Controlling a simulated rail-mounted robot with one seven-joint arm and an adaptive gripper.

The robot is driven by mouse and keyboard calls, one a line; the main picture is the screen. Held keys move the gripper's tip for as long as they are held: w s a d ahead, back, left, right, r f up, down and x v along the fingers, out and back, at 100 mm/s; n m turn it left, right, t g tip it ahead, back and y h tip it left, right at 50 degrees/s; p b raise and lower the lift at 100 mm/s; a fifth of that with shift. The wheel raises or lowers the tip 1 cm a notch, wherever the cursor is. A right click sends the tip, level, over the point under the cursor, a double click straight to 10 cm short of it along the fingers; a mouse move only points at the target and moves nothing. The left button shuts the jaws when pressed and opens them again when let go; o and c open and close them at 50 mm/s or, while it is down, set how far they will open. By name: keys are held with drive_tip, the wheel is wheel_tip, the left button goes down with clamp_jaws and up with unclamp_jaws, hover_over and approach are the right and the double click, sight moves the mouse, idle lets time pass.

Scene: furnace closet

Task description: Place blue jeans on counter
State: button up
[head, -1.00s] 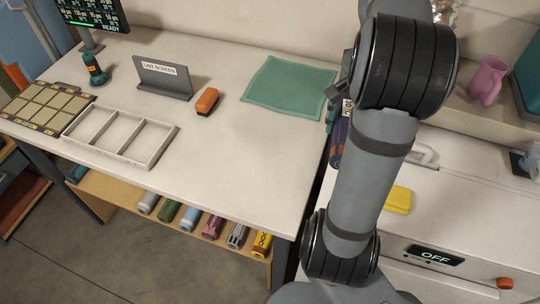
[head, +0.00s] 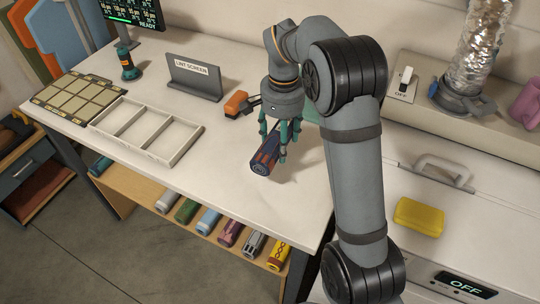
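A dark blue rolled garment with reddish marks, which I take to be the blue jeans (head: 262,163), is at the right part of the white counter (head: 225,150) in the head view. My gripper (head: 275,146) points down over it, with its teal fingers on both sides of the roll. The gripper appears shut on the roll. The roll is at or very near the counter surface; exact contact cannot be told. Its far end is partly hidden by the fingers.
A lint screen stand (head: 195,80), an orange-and-black brush (head: 237,103) and a divided white tray (head: 147,132) are on the counter. Several rolls lie on the shelf below. A yellow block (head: 419,216) sits on the machine.

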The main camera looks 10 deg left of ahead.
sight(271, 137)
drive_tip(key=shift+s+a+f, duration=0.25)
drive_tip(key=shift+a+f, duration=0.2)
drive_tip(key=shift+a, duration=0.15)
drive_tip(key=shift+s+a+f, duration=0.25)
drive_tip(key=shift+a+f, duration=0.15)
drive_tip(key=shift+a, duration=0.2)
drive_tip(key=shift+f+p, duration=0.3)
drive_tip(key=shift+f, duration=1.7)
drive_tip(key=shift+f, duration=0.1)
drive_tip(key=o, duration=1.4)
wheel_tip(271, 137, up, 12)
drive_tip(key=shift+r+p, duration=0.15)
drive_tip(key=shift+p, duration=0.4)
